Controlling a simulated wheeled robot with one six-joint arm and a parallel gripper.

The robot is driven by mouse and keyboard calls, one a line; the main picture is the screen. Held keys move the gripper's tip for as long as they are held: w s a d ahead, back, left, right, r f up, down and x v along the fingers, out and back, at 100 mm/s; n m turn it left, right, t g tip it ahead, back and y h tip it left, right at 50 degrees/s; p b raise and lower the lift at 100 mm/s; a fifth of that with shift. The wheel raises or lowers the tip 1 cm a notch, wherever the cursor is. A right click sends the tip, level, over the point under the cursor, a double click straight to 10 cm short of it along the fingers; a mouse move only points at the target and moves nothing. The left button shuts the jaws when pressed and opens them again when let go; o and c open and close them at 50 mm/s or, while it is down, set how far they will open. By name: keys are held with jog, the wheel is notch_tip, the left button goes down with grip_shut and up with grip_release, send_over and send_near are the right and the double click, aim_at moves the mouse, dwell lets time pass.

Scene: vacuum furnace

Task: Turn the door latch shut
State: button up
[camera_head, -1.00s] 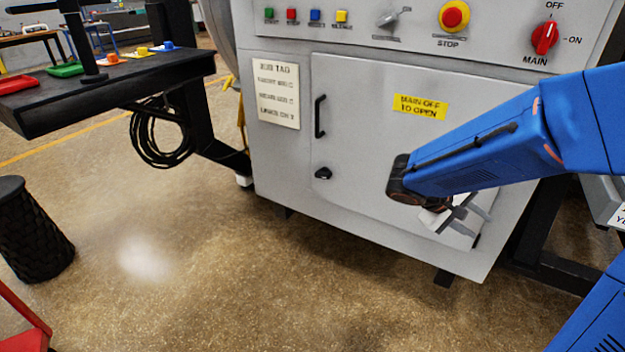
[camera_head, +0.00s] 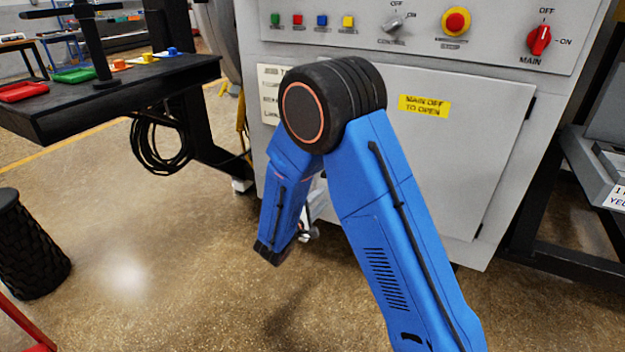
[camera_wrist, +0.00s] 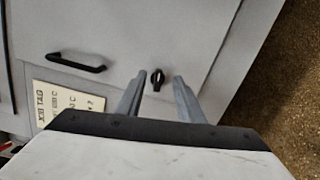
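The door latch (camera_wrist: 157,80) is a small black knob on the grey furnace door (camera_wrist: 150,35). In the wrist view its grip points roughly across the line of the door handle (camera_wrist: 76,63). My gripper (camera_wrist: 160,78) is open, one finger on each side of the latch in the picture. I cannot tell whether the fingers reach it; no contact is visible. In the head view my blue arm hides the latch and handle, and only a bit of my gripper shows. The door (camera_head: 450,150) looks flush with the furnace front.
Above the door is the control panel with a red MAIN switch (camera_head: 540,40) and a STOP button (camera_head: 455,21). A yellow "MAIN OFF TO OPEN" label (camera_head: 424,106) is on the door. A black bench (camera_head: 110,95) stands at left.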

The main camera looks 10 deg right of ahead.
jog(key=w+a+f+n+t+y, duration=0.1)
jog(key=a+f, duration=0.1)
jog(key=a, duration=0.2)
jog(key=x, duration=1.7)
jog(key=shift+w+r, duration=0.1)
jog(key=shift+r, duration=0.15)
grip_shut()
